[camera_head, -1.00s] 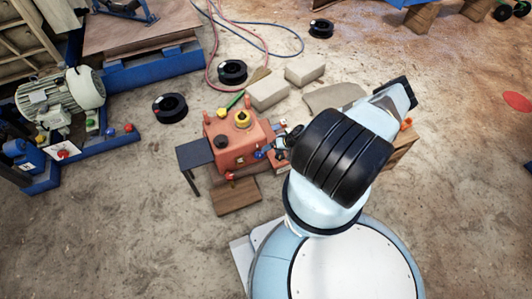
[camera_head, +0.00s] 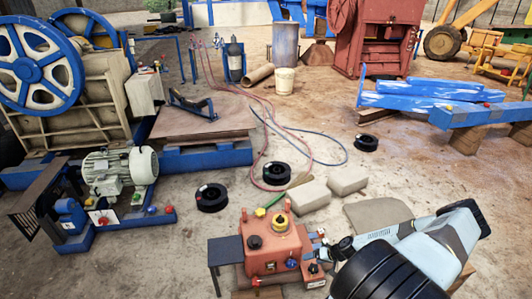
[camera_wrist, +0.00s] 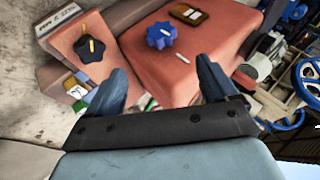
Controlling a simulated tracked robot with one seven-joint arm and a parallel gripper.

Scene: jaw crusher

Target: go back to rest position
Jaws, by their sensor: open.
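My gripper (camera_wrist: 160,88) is open and empty in the wrist view, its two dark blue fingers apart. Beyond the fingers is the red control box (camera_wrist: 190,72) with a blue knob (camera_wrist: 162,35). A smaller red box with a black knob (camera_wrist: 90,48) lies to the left. In the head view my arm reaches in from the lower right, and the red control box (camera_head: 258,262) stands just left of its end.
A grey motor (camera_head: 120,170) and the jaw crusher (camera_head: 75,115) stand at left. Black spools (camera_head: 211,197), pale blocks (camera_head: 308,196) and red and blue hoses (camera_head: 300,150) lie on the floor behind the box. Blue beams (camera_head: 440,105) are at back right. Open floor lies between.

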